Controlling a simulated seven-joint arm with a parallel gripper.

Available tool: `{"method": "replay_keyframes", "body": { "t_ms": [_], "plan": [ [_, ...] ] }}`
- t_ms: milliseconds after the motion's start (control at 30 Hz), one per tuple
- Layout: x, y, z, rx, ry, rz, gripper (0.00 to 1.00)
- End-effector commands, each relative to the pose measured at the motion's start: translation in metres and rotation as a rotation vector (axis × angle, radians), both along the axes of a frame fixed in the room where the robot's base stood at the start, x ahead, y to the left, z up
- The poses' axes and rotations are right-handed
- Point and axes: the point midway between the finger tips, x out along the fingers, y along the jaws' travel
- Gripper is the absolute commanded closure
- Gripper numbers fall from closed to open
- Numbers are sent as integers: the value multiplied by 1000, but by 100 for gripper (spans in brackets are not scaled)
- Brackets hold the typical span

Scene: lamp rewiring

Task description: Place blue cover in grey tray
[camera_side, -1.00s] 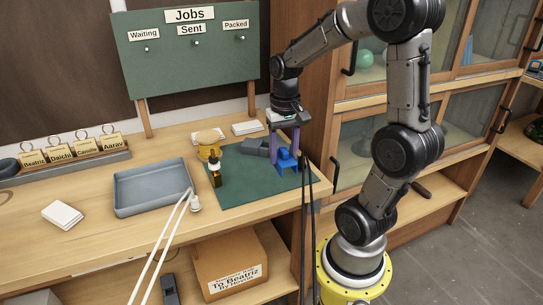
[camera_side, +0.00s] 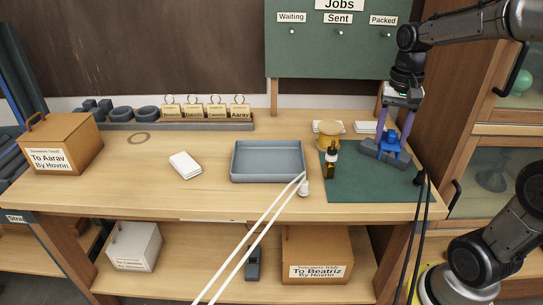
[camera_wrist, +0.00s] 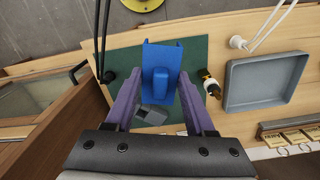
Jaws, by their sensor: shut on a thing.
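The blue cover (camera_side: 389,140) is between the two purple fingers of my gripper (camera_side: 392,145), which is shut on it above the green mat at the right of the bench. In the wrist view the blue cover (camera_wrist: 162,82) is held between the fingertips, with a raised block on its face. In the side view it overlaps a dark grey part, so its exact height above the mat is hard to tell. The grey tray (camera_side: 268,161) is empty, left of the mat and of my gripper. In the wrist view the tray (camera_wrist: 262,82) is at the right.
A grey part (camera_wrist: 152,115) lies on the green mat (camera_side: 350,185). A dark bottle (camera_side: 330,162) and a yellow round object (camera_side: 328,131) stand between cover and tray. White cables with a plug (camera_side: 303,189) hang by the tray's right corner. White cards (camera_side: 185,165) lie left of it.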

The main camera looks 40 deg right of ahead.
Motion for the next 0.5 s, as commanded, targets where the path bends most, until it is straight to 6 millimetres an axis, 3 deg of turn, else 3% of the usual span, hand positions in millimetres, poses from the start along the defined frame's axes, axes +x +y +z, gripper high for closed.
{"method": "replay_keyframes", "body": {
  "t_ms": [33, 200, 333, 500],
  "plan": [
    [26, 6, 1, 1, 2, 19, 100],
    [95, 41, -5, 1, 3, 90, 100],
    [125, 71, -17, 0, 1, 168, 100],
    [137, 96, -31, 0, 0, 236, 100]
  ]
}}
